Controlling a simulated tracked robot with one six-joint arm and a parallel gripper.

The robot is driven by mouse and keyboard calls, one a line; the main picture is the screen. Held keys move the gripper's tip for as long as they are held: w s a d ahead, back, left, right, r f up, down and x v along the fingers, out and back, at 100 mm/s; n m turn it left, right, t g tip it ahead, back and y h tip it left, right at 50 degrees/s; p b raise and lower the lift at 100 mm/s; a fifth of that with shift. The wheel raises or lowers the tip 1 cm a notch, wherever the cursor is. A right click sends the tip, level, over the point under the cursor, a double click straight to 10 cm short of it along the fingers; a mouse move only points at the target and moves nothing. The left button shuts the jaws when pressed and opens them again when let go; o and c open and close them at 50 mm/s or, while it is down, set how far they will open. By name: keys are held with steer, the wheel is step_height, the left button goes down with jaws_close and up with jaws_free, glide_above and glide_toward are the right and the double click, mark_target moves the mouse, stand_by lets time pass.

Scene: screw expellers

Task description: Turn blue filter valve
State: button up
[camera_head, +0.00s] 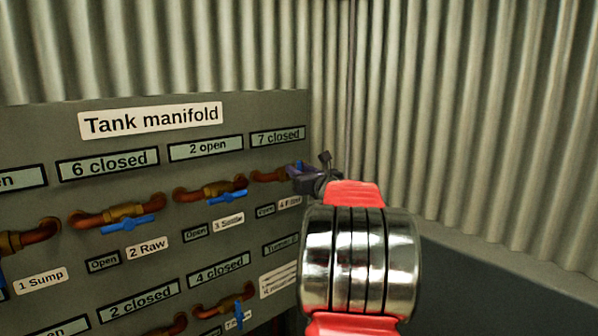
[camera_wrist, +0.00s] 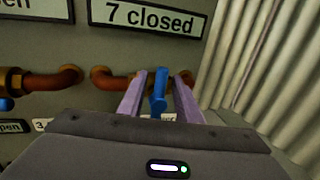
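The blue filter valve handle (camera_wrist: 158,96) stands upright in the wrist view, on a copper pipe (camera_wrist: 108,80) under the sign "7 closed" (camera_wrist: 152,18). In the head view its pipe (camera_head: 268,176) is at the panel's right end, above a partly hidden label that looks like "4 Filter" (camera_head: 289,202). My gripper (camera_wrist: 161,84) is open, its two purple fingers on either side of the handle with a gap visible on each side. In the head view my gripper (camera_head: 310,174) hides most of this handle.
The grey Tank manifold panel (camera_head: 40,130) carries other blue-handled valves close by, including 3 Settle (camera_head: 228,196) and 2 Raw (camera_head: 128,226). A lower row has more valves and signs. Corrugated wall (camera_head: 470,110) stands behind and to the right.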

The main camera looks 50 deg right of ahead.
jaws_close()
steer(key=shift+a+n, duration=0.1)
steer(key=shift+n, duration=0.7)
steer(key=shift+a+t, duration=0.1)
steer(key=shift+t, duration=0.2)
steer(key=shift+o, duration=0.3)
jaws_free()
